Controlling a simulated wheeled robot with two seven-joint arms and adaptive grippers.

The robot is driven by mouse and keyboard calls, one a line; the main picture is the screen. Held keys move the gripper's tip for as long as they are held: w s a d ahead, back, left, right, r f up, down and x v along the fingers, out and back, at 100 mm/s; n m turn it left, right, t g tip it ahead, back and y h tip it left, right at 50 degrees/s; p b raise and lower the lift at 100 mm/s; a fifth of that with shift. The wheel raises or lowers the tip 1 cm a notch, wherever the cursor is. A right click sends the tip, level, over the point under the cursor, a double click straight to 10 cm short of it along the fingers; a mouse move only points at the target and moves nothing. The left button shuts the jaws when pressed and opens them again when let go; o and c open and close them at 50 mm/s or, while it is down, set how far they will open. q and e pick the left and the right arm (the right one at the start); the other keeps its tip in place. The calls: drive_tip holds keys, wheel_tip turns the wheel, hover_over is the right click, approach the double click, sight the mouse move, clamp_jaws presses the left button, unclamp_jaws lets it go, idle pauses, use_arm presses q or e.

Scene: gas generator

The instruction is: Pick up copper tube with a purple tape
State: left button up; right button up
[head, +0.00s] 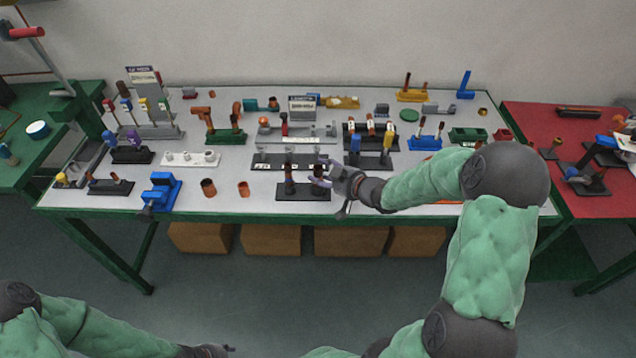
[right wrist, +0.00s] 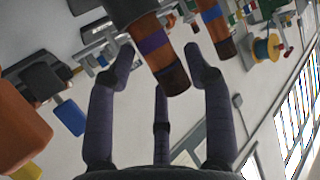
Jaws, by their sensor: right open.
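The copper tube with purple tape (right wrist: 153,43) shows large in the right wrist view, with a dark end. It lies between the spread fingers of my right gripper (right wrist: 162,65), and I see gaps beside it. In the head view my right gripper (head: 325,181) is open at the right-hand tube (head: 318,170) of a black holder (head: 303,192) at the table's front edge. The tape cannot be made out there. A second tube (head: 289,174) stands to its left; a blue-taped tube (right wrist: 220,32) shows in the right wrist view. My left gripper (head: 208,350) is barely visible at the bottom edge.
The grey table (head: 225,180) carries several racks and loose parts. Two short copper pieces (head: 209,187) (head: 243,189) and a blue vise (head: 162,191) stand to the left. A rack with blue and yellow handles (head: 370,157) is close behind my right wrist.

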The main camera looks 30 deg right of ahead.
drive_tip(key=shift+x, duration=0.85)
drive_tip(key=c, duration=1)
drive_tip(key=shift+r, duration=0.1)
